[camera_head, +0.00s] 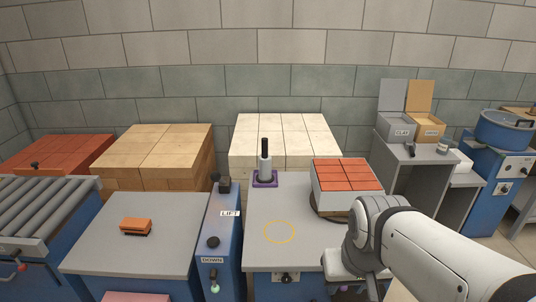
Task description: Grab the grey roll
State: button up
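An upright light grey cylinder (265,168) with a black top stands on a purple base (265,180) at the back left of the grey worktable (310,240). It is the most roll-like thing on that table, but I cannot tell for sure that it is the grey roll. A small pale rounded object (449,144) lies on the grey stand at the right; its shape is too small to make out. My gripper (370,288) points down at the bottom, right of the worktable's front edge and well apart from the cylinder. Its fingers are not clear.
A block of red bricks (345,172) sits at the table's back right. A yellow ring (280,232) marks the bare tabletop. Grey and tan boxes (398,128) stand on the right stand. Pale blocks (285,140) are stacked behind.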

aim_at(265, 175)
jog(key=u, duration=0.05)
jog(key=i, duration=1)
jog(key=z, duration=0.05)
